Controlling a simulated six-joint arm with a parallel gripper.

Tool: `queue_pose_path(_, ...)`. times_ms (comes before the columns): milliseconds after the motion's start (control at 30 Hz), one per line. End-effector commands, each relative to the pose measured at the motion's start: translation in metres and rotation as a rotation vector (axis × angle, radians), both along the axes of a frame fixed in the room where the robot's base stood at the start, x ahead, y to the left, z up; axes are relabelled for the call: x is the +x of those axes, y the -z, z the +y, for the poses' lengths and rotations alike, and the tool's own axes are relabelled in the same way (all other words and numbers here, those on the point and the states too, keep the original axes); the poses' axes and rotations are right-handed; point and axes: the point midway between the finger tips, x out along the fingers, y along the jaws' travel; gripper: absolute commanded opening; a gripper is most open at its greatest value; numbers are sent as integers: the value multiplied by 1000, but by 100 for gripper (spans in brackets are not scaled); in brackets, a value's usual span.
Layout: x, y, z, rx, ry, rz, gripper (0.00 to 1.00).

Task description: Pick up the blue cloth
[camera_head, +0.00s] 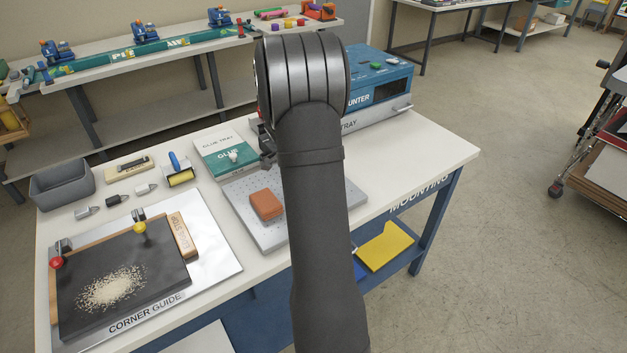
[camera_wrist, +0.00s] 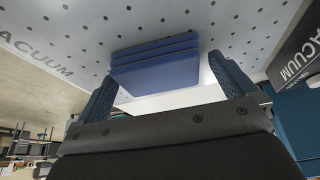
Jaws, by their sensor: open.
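The blue cloth (camera_wrist: 155,66) shows in the wrist view as a thick folded stack on the grey perforated vacuum plate (camera_wrist: 245,25). My gripper (camera_wrist: 161,70) is open, with one finger to the left of the cloth and one to the right. The fingers hold nothing, and I see gaps between them and the cloth's sides. In the head view my arm hides the cloth and most of the gripper; the plate (camera_head: 245,190) shows on the table to the left of the arm.
An orange-brown block (camera_head: 266,205) lies on the plate. Behind stand a teal glue tray box (camera_head: 222,150) and a blue machine (camera_head: 380,75). At left are a grey bin (camera_head: 62,184), a roller (camera_head: 180,175) and the corner guide board (camera_head: 75,270). The table's right end (camera_head: 430,150) is clear.

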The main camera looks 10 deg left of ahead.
Motion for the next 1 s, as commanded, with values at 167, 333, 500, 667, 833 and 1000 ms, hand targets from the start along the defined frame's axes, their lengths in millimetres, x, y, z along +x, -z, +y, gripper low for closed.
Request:
queue_pose_path(167, 1, 3, -1, 1, 0, -1, 100)
queue_pose_path(333, 1, 3, -1, 1, 0, -1, 78)
queue_pose_path(500, 1, 3, -1, 1, 0, -1, 63)
queue_pose_path(667, 1, 2, -1, 1, 0, -1, 63)
queue_pose_path(833, 1, -6, -1, 0, -1, -2, 63)
queue_pose_path(1000, 2, -30, -1, 1, 0, -5, 63)
